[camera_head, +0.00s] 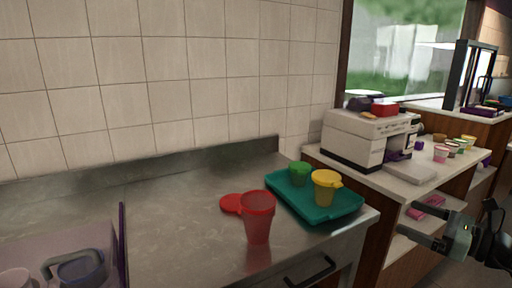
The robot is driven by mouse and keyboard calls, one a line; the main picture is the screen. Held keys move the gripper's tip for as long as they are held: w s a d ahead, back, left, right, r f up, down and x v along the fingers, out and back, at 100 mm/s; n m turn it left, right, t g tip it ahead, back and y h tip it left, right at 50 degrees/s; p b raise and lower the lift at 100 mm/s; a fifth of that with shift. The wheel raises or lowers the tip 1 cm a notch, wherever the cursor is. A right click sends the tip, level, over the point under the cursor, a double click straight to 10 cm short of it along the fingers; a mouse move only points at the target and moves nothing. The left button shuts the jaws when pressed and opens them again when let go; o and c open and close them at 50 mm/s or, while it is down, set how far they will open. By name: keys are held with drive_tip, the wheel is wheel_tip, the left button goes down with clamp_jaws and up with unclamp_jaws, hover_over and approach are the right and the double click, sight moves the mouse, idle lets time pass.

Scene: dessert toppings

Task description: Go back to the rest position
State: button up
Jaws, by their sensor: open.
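My gripper (418,227) is at the right edge of the view, in front of the lower shelf of the right counter. Its two fingers are apart, with nothing seen between them. It is well to the right of the cups and touches none of them. A red cup (257,222) stands upright on the steel counter (178,232). A red lid (231,204) lies beside it on the left. A green cup (299,174) and a yellow cup (325,189) stand on a teal tray (296,208).
A white coffee machine (360,141) stands on the right counter, with several small tubs (441,154) farther right. A clear bin (60,252) with a jug fills the lower left. A drawer handle (310,271) juts from the front.

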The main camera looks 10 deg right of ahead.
drive_tip(key=s+a+r+n+g+y, duration=0.15)
drive_tip(key=s+a+n+g, duration=0.25)
drive_tip(key=a+n+g, duration=0.45)
drive_tip(key=s+a+n+g+y, duration=0.35)
drive_tip(key=a+n+g, duration=0.2)
drive_tip(key=a, duration=0.65)
drive_tip(key=s+a+n+h, duration=0.4)
drive_tip(key=s+n+h, duration=0.2)
drive_tip(key=n, duration=0.5)
drive_tip(key=s+a+r+n+h+p, duration=0.1)
drive_tip(key=s+a+n+h, duration=0.4)
drive_tip(key=n+h, duration=0.3)
drive_tip(key=shift+s+a+r+n+g+p, duration=0.35)
drive_tip(key=shift+s+n, duration=0.35)
drive_tip(key=shift+n, duration=1)
drive_tip(key=shift+d+f, duration=0.1)
